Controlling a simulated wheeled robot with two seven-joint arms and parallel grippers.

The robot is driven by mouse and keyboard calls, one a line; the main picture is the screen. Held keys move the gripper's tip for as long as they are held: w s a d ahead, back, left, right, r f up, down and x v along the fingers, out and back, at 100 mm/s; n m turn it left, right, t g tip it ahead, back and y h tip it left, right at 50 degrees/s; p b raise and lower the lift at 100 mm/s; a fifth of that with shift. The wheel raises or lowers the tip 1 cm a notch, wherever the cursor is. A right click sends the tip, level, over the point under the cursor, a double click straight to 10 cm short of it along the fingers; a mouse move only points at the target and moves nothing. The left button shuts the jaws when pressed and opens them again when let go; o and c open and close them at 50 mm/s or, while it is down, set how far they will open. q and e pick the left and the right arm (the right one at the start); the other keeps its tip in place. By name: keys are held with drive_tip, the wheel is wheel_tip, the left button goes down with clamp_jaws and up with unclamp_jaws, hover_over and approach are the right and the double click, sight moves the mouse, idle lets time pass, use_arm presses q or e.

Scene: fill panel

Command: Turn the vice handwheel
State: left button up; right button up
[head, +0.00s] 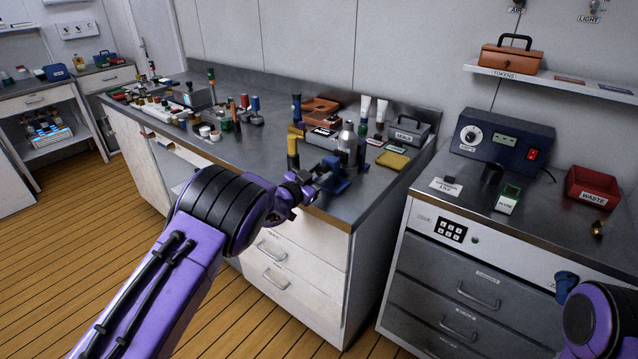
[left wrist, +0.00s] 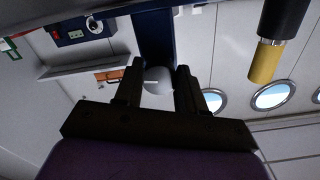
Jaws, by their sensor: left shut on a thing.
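The blue vice (head: 338,183) stands at the front edge of the metal workbench in the head view. My left gripper (head: 313,181) reaches it from the left and is shut at its near side, on the handwheel, which the fingers mostly hide. My right gripper is not in view; only a purple part of my right arm shows at the lower right.
A silver bottle (head: 347,145) stands right behind the vice, and a black and yellow cylinder (head: 293,152) stands to its left. A yellow tray (head: 393,160) lies to the right. Many small items crowd the bench (head: 262,153). A gap separates it from the right cabinet (head: 455,290).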

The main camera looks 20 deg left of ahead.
use_arm(q)
drive_tip(key=o, duration=1.1)
drive_tip(key=shift+c, duration=0.2)
drive_tip(key=b+v, duration=0.2)
drive_tip(key=v, duration=0.8)
drive_tip(key=shift+s, duration=0.3)
drive_tip(key=shift+a, duration=0.1)
